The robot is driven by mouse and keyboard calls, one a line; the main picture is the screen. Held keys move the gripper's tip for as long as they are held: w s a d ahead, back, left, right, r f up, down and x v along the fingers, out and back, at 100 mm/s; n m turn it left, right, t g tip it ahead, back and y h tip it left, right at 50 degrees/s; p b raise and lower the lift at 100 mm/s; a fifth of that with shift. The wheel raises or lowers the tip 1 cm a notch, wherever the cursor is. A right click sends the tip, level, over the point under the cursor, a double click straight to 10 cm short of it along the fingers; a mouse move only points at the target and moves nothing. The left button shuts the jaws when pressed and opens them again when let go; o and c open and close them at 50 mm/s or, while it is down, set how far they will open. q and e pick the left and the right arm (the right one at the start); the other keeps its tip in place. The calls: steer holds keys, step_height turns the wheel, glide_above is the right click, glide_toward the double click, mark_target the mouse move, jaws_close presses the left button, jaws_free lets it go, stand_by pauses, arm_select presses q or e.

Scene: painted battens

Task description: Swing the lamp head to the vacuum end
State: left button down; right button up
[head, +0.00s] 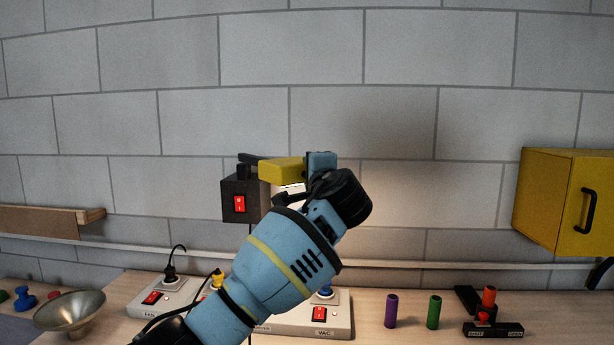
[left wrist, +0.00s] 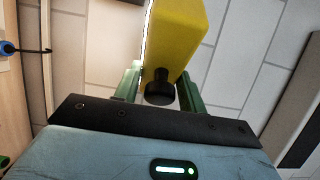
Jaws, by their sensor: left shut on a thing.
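The yellow lamp head (head: 281,169) is on a dark arm above a black wall box (head: 240,199) with a red switch. It is lit underneath. My left gripper (head: 308,172) is at the lamp head's right end, its fingers mostly hidden. In the left wrist view, the green fingers of my left gripper (left wrist: 157,88) are shut on the yellow lamp head (left wrist: 177,38), with a black knob (left wrist: 160,88) between them. The vacuum end of the power strip (head: 338,328), marked VAC, is on the bench below right. My right gripper is not in view.
The strip's FAN end (head: 150,312) is at the left, partly behind my arm. A metal bowl (head: 70,312), a purple cylinder (head: 391,311), a green cylinder (head: 433,312) and a black-red lever device (head: 488,318) stand on the bench. A yellow cabinet (head: 562,200) hangs right.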

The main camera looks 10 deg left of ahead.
arm_select(q)
steer(key=shift+f, duration=0.15)
steer(key=c, duration=1.1)
jaws_free()
steer(key=shift+c, duration=0.2)
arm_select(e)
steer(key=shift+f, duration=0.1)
arm_select(q)
steer(key=shift+s+d+r, duration=0.2)
steer(key=shift+s+d, duration=0.1)
steer(key=shift+s, duration=0.25)
steer(key=v, duration=0.6)
steer(key=shift+s+p, duration=0.25)
steer(key=shift+p, duration=0.2)
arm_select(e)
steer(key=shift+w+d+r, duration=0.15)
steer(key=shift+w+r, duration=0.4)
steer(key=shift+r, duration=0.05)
arm_select(q)
steer(key=shift+d+f, duration=0.15)
steer(key=shift+f, duration=0.05)
